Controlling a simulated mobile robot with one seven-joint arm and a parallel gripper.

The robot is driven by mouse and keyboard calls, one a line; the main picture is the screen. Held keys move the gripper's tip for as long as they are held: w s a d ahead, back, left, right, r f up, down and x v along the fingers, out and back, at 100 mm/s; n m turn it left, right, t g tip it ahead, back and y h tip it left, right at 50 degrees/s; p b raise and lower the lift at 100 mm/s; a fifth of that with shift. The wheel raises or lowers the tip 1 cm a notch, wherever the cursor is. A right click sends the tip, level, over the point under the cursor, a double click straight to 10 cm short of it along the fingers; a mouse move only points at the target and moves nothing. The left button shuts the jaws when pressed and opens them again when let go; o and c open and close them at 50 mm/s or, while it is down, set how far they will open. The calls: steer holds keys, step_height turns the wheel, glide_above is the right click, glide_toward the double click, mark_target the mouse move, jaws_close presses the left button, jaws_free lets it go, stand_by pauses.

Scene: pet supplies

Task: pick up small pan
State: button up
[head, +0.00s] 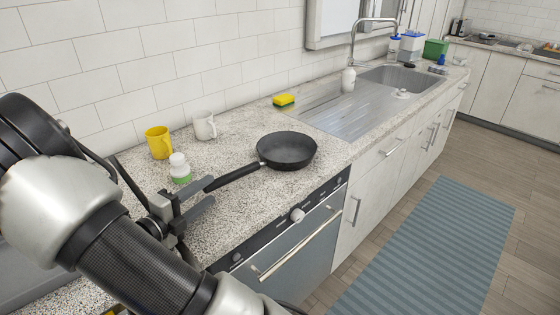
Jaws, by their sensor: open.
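The small pan (288,150) is black and lies upright on the speckled counter (226,136), left of the sink. Its handle (234,178) points left and toward the front, at my gripper. My gripper (188,194) is open, close to the end of the handle. The two fingers seem to lie near the handle's tip. I cannot tell whether they are around it or touching it. The pan's bowl is empty and in full view.
A white bottle with a green label (180,169) stands just behind my gripper. A yellow mug (159,142) and a white mug (204,125) stand near the wall. A sponge (284,100) and the sink (402,78) are further right. The counter's front edge runs close to the pan.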

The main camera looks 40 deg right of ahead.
steer(key=shift+x, duration=0.8)
jaws_close()
steer(key=shift+r, duration=0.15)
